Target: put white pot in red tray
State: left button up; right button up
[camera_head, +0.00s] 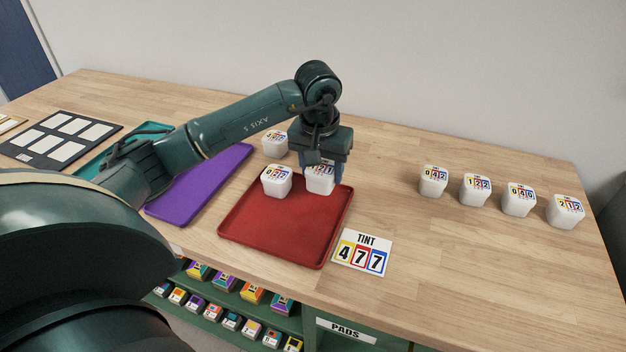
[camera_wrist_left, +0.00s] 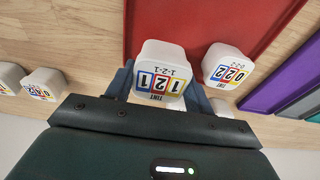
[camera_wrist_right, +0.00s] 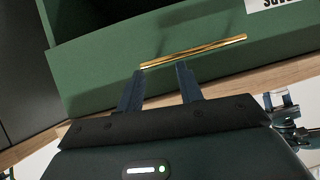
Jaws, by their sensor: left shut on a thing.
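A white pot (camera_head: 319,184) with a colored number label is between the fingers of my left gripper (camera_head: 324,168). In the left wrist view its label reads 1-2-1 (camera_wrist_left: 160,72), and the gripper is shut on it. The pot is at the back right part of the red tray (camera_head: 280,226); I cannot tell if it touches the tray floor. Another white pot, marked 0-2-2 (camera_wrist_left: 228,66), stands beside it at the tray's back left (camera_head: 276,182). My right gripper (camera_wrist_right: 160,68) is open and empty, in front of a green drawer with a brass handle (camera_wrist_right: 195,51).
A white pot (camera_head: 274,143) stands behind the tray. Several more (camera_head: 433,181) stand in a row at right. A purple tray (camera_head: 205,183) and a teal tray (camera_head: 104,152) lie left. A TINT 477 card (camera_head: 362,252) lies right of the red tray. The tray's front is clear.

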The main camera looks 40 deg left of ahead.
aim_at(321, 185)
pick_arm(q)
notch_tip(321, 185, down, 4)
jog(key=shift+f, duration=0.2)
jog(key=shift+f, duration=0.2)
jog(key=o, duration=1)
jog(key=shift+r, duration=0.2)
jog(key=r, duration=0.4)
jog(key=s+r, duration=0.1)
jog(key=r, duration=0.7)
jog(key=shift+s+d, duration=0.25)
jog(key=shift+s, duration=0.15)
